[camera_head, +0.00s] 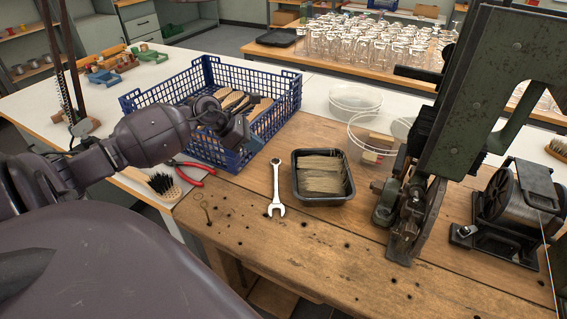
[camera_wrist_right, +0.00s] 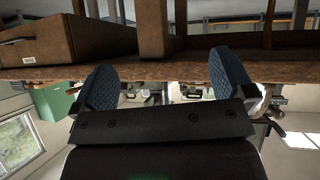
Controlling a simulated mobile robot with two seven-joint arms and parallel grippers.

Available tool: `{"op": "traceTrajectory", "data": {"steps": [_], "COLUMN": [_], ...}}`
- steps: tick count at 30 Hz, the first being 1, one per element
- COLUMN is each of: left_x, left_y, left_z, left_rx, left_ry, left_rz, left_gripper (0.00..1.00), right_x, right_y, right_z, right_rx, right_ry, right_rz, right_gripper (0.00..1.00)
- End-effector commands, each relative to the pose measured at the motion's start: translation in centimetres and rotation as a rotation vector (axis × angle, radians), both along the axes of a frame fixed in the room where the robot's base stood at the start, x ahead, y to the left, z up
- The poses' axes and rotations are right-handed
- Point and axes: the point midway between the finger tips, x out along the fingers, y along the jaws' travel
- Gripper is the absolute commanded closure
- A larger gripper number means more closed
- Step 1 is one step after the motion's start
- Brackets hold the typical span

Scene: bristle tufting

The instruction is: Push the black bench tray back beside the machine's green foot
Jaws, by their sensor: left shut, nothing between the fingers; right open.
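The black bench tray (camera_head: 325,201), filled with tan bristle fibres, sits on the wooden bench, left of the green machine (camera_head: 490,95). A strip of bare wood separates the tray from the machine's lower parts (camera_head: 385,206). My left gripper (camera_head: 238,134) is shut and empty at the blue crate's near right side, left of the tray and apart from it. My right gripper (camera_wrist_right: 166,80) is open and empty in the right wrist view, with blue pads apart. It is outside the head view, and no tray shows between its fingers.
A wrench (camera_head: 276,188) lies just left of the tray. The blue crate (camera_head: 290,95) holds wooden brush pieces. Red-handled pliers (camera_head: 190,172) and a brush (camera_head: 163,186) lie near my left arm. Clear dishes (camera_head: 355,98) stand behind.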

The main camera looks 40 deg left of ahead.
Motion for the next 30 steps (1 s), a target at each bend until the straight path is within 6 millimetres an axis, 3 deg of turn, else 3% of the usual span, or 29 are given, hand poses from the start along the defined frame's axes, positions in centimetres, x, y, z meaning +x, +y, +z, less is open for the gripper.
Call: {"op": "traceTrajectory", "data": {"steps": [10, 18, 30], "left_x": [3.4, 5.3, 5.9], "left_y": [-2.9, -4.4, -4.9], "left_z": [-4.5, -7.0, -7.6], "left_rx": [-0.003, -0.002, 0.0], "left_ry": [0.0, 0.0, -0.002], "left_rz": [0.001, 0.001, 0.0], "left_gripper": [1.0, 1.0, 1.0], "right_x": [0.2, 0.8, 0.6], "right_y": [0.1, 0.3, 0.3], "right_z": [-0.7, -0.4, -0.6], "right_rx": [0.0, 0.001, 0.003], "right_ry": [0.005, -0.006, -0.002], "right_rz": [0.003, 0.007, 0.006], "right_gripper": [0.0, 0.0, 0.0]}}
